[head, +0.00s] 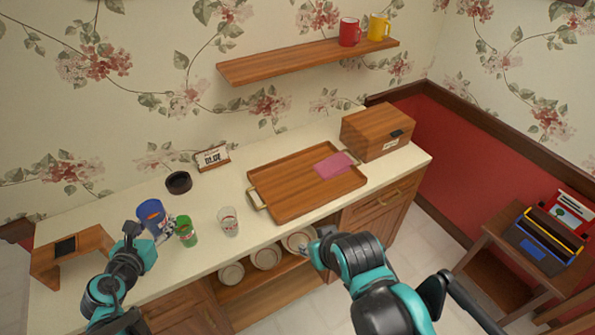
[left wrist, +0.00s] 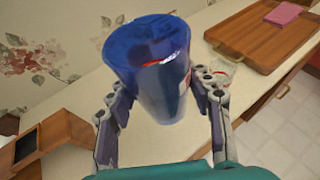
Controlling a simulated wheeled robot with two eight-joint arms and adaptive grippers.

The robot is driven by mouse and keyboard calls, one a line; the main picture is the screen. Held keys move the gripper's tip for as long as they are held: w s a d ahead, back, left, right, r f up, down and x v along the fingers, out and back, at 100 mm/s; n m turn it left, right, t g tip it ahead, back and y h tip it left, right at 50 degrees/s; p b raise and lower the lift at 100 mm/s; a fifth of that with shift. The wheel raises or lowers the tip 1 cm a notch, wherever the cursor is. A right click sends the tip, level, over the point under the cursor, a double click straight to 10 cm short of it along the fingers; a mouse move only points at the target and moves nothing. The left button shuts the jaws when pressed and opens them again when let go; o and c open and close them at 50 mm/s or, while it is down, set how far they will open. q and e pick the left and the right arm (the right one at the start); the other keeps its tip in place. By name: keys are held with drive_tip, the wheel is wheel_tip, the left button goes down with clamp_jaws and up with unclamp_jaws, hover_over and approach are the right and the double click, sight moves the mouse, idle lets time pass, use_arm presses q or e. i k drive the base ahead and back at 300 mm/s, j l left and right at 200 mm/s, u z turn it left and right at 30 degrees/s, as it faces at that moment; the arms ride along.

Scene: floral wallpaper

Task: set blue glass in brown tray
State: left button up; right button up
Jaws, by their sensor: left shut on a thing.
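The blue glass (head: 151,213) is at the left of the counter in the head view, and large between the fingers in the left wrist view (left wrist: 150,75). My left gripper (head: 149,236) is shut on it, one finger on each side (left wrist: 160,108). The glass looks roughly upright; whether its base touches the counter is hard to tell. The brown tray (head: 285,205), with metal handles, lies right of centre on the counter; its corner shows in the left wrist view (left wrist: 262,58). My right arm is at the lower right; its gripper is mostly hidden behind its own links.
A green glass (head: 187,234) and a clear glass (head: 229,223) stand between the blue glass and tray. A pink cloth (head: 334,165) lies in the tray's right part. A dark bowl (head: 178,182), sign (head: 212,158), wooden box (head: 377,132) and small wooden stand (head: 75,247) surround them.

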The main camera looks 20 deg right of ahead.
sight(293, 174)
drive_tip(key=i+l+u, duration=0.15)
drive_tip(key=l, duration=0.65)
drive_tip(key=l+u, duration=0.15)
drive_tip(key=l, duration=0.6)
drive_tip(key=i+l+u, duration=0.1)
drive_tip(key=i+j, duration=0.1)
drive_tip(key=i, duration=0.4)
